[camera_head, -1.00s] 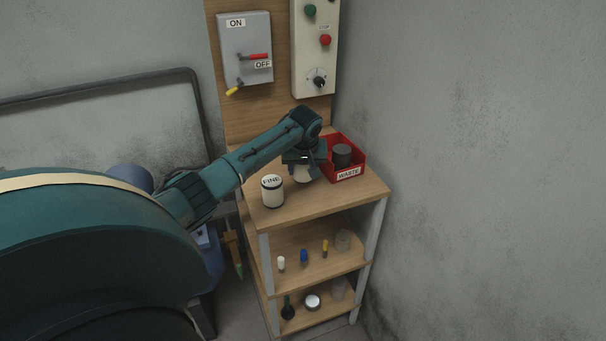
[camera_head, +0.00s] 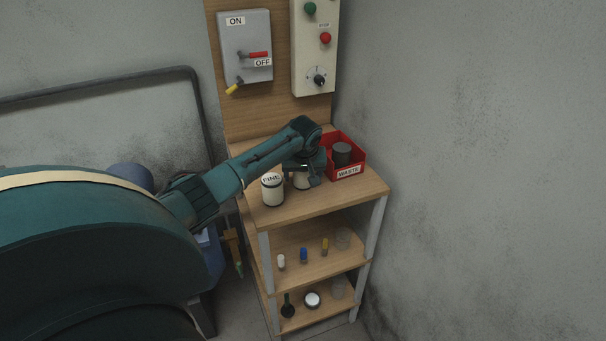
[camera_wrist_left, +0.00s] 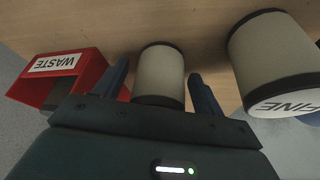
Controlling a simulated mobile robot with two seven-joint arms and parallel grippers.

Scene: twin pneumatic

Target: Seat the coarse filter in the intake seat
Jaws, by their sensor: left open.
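A cream cylinder with dark ends, likely the coarse filter (camera_head: 302,181), stands on the top shelf, partly hidden by my gripper; no label on it shows. In the left wrist view the same cylinder (camera_wrist_left: 160,75) is between the two fingers of my left gripper (camera_wrist_left: 160,82), with a gap on each side. My left gripper (camera_head: 304,177) is open around it. A similar, larger-looking filter marked FINE (camera_head: 273,191) stands just left of it, and in the wrist view it is at right (camera_wrist_left: 275,55). The intake seat is not in view. My right gripper is not in view.
A red WASTE bin (camera_head: 349,172) holding a dark cylinder (camera_head: 342,154) stands right of the gripper. Lower shelves (camera_head: 322,265) hold small bottles and jars. A switch box (camera_head: 247,48) and button panel (camera_head: 315,45) are on the back board. The top shelf's front is clear.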

